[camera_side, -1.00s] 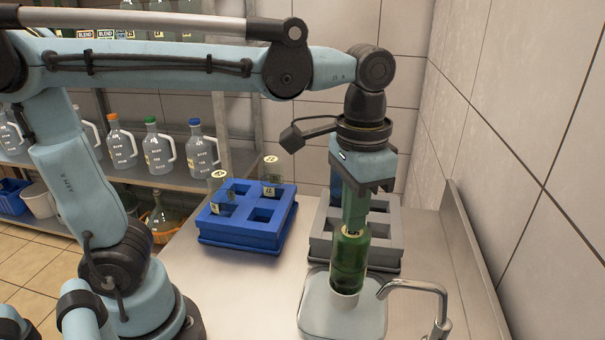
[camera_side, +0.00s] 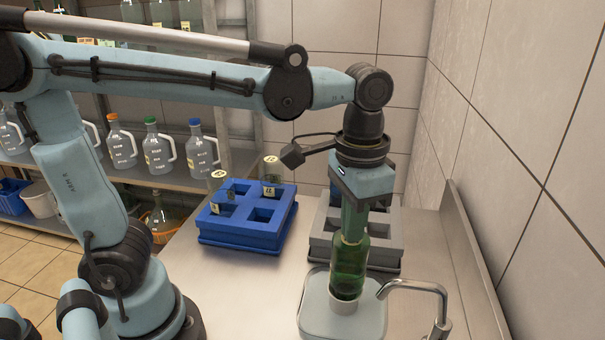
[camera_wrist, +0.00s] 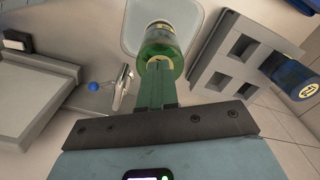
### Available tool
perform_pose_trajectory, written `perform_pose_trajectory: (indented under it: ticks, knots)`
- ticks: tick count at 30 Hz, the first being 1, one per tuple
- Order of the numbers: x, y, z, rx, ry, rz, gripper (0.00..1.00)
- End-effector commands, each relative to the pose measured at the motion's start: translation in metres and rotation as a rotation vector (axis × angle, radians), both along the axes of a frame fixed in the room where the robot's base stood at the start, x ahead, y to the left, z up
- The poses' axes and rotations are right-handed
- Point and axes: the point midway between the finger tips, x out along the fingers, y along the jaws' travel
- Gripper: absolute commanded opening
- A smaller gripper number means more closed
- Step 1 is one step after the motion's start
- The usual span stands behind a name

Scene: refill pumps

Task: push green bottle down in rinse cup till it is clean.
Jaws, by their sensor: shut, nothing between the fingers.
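The green bottle (camera_side: 349,268) stands upright, its lower end in the white rinse cup (camera_side: 343,306) on a pale tray. My gripper (camera_side: 353,236) points straight down over it, with its fingers shut together and empty. The fingertips meet the bottle's upper end, and I cannot tell how firmly they touch. In the wrist view the fingers (camera_wrist: 157,75) reach to the green bottle (camera_wrist: 150,43), whose near end carries a yellow label. The part of the bottle inside the cup is hidden.
A curved metal tap (camera_side: 415,288) stands right of the cup. A grey crate (camera_side: 388,240) is close behind, with a blue bottle (camera_wrist: 290,75) in it. A blue crate (camera_side: 240,237) with clear bottles is at left. A tiled wall is at right.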

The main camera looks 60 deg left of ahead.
Motion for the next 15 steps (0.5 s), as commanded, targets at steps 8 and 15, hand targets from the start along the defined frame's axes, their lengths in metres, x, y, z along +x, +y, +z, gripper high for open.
perform_pose_trajectory:
  ticks: [8,15]
  knots:
    - [0.0,0.0,0.015,0.0,-0.001,0.0,0.0]
    - [0.0,0.0,0.028,0.0,0.0,0.0,0.0]
